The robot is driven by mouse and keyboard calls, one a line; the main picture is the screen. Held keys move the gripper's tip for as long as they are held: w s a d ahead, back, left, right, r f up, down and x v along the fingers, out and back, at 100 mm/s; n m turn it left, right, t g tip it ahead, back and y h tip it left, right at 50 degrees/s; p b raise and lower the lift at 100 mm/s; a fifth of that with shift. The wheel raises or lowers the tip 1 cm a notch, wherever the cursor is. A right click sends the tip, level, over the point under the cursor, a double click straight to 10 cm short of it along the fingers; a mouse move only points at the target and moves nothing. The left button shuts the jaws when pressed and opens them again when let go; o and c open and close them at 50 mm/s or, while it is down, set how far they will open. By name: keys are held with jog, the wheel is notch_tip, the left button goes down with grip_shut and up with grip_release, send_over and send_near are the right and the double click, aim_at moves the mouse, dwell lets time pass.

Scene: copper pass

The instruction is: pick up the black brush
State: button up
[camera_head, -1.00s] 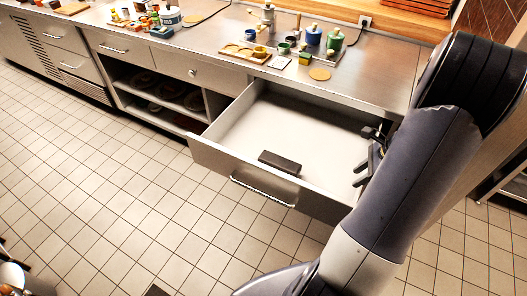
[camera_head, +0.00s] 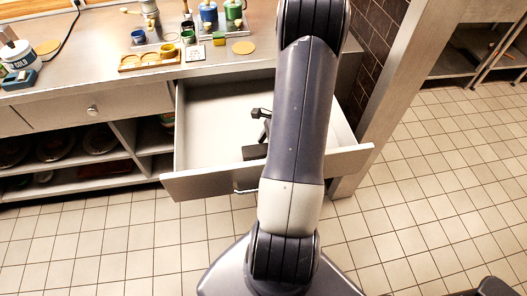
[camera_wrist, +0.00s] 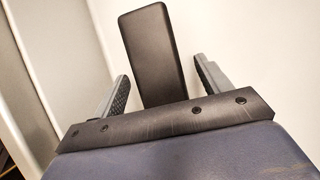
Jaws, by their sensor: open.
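The black brush (camera_wrist: 153,50) shows as a plain dark block with rounded corners in the wrist view. It lies on the pale floor of the open drawer (camera_head: 205,130). In the head view the brush (camera_head: 254,152) is near the drawer's front, partly hidden by my arm. My gripper (camera_wrist: 162,70) is open, with one finger on each side of the brush and visible gaps between. The near end of the brush is hidden behind the gripper's body. In the head view my gripper (camera_head: 263,118) is mostly covered by my arm.
The drawer's front panel (camera_head: 210,184) and side walls surround the brush. The counter above holds a wooden tray (camera_head: 150,62), a blue jar (camera_head: 208,14) and other small items. A brick wall and post stand to the right.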

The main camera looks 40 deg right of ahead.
jog(key=shift+x, duration=1.1)
jog(key=shift+w+d, duration=0.2)
jog(key=shift+w, duration=0.05)
jog(key=shift+c, duration=1.4)
jog(key=shift+w, duration=0.1)
jog(key=c, duration=0.9)
